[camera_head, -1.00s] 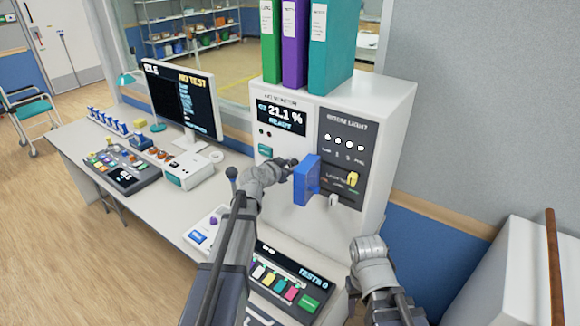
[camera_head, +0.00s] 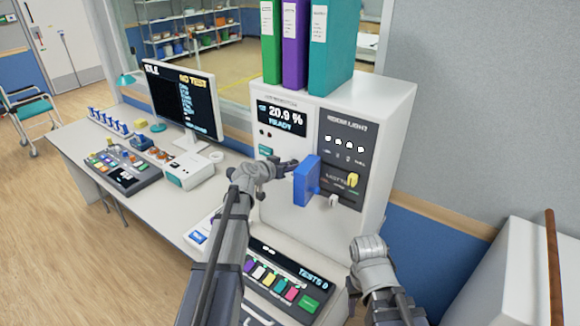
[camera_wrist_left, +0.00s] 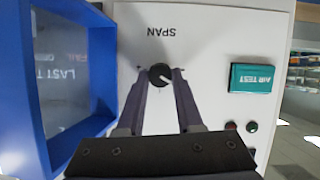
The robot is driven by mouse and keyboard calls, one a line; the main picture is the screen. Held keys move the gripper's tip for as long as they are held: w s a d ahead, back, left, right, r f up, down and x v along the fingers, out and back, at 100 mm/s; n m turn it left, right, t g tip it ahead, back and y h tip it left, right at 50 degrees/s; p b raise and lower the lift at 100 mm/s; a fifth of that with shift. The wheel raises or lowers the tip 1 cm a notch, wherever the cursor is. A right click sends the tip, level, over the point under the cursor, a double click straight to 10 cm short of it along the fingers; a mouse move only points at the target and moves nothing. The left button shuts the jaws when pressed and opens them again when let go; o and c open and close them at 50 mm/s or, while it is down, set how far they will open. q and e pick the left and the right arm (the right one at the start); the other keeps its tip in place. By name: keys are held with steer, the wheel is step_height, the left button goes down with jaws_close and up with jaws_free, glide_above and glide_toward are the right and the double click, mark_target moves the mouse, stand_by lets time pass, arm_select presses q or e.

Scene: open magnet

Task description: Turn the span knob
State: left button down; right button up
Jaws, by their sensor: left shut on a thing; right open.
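The span knob (camera_wrist_left: 160,75) is a small dark round knob with a light pointer mark, on the white front panel by the label SPAN. My left gripper (camera_wrist_left: 161,71) is shut on it, one finger on each side. In the head view my left gripper (camera_head: 289,166) reaches the panel left of the blue door, and the knob is hidden there. The analyser cabinet (camera_head: 282,192) has a display (camera_head: 282,117) reading 20.9 % and READY. My right gripper (camera_head: 368,248) is at the lower right, away from the panel; its jaws do not show clearly.
An open blue-framed door (camera_head: 307,181) stands out from the panel, close to my left gripper; its frame (camera_wrist_left: 108,60) is beside the fingers. A teal AIR TEST button (camera_wrist_left: 256,78) is on the other side. Binders stand on the cabinet. A button console (camera_head: 276,281) lies below.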

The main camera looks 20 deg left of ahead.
arm_select(q)
steer(key=c, duration=0.6)
jaws_free()
steer(key=shift+o, duration=0.2)
steer(key=p+v, duration=0.3)
steer(key=v, duration=0.4)
steer(key=shift+s+r, duration=0.15)
steer(key=shift+s, duration=0.25)
steer(key=shift+a, duration=0.1)
